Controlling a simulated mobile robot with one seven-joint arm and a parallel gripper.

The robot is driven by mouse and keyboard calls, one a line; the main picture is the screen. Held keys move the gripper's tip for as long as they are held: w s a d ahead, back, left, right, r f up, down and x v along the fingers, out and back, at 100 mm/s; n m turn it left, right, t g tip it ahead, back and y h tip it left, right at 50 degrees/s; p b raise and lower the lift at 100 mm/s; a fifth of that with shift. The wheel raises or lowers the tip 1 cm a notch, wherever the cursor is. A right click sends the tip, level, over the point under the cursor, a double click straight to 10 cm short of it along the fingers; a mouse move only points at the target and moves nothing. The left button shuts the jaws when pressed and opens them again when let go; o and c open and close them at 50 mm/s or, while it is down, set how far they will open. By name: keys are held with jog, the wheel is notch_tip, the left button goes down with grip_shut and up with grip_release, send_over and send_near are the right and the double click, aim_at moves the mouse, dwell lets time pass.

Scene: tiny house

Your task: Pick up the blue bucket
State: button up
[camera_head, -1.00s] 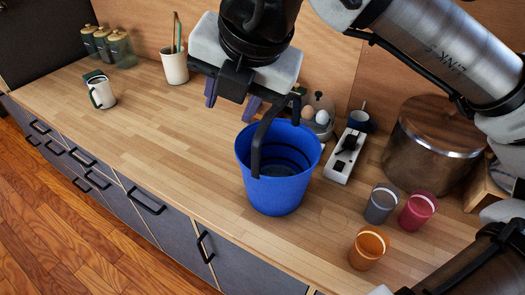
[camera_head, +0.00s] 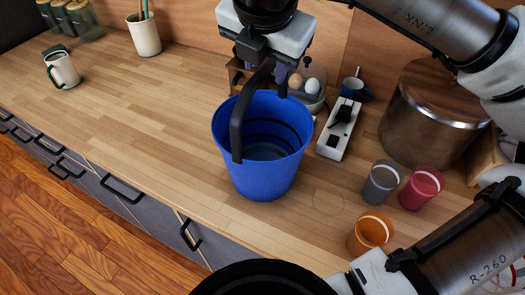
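The blue bucket (camera_head: 265,178) stands upright on the wooden counter, open at the top and empty as far as I see. Its black handle (camera_head: 240,120) rises above the rim, one end at the near left side of the bucket. My gripper (camera_head: 262,68) points down above the bucket at the top of this handle. A purple fingertip shows right of the handle; the other finger is mostly hidden. The fingers look spread, with the handle's top between or just before them. I cannot tell whether they touch it.
A power strip (camera_head: 340,128) lies right of the bucket. Grey (camera_head: 381,184), pink (camera_head: 421,188) and orange (camera_head: 370,233) cups stand nearer right, with a lidded pot (camera_head: 430,120) behind. A glass container with eggs (camera_head: 305,88) is behind.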

jog(key=x, duration=0.3)
jog(key=b+x, duration=0.1)
jog(key=x, duration=0.1)
jog(key=shift+a+f, duration=0.15)
jog(key=shift+a, duration=0.1)
grip_shut()
dwell(1.2)
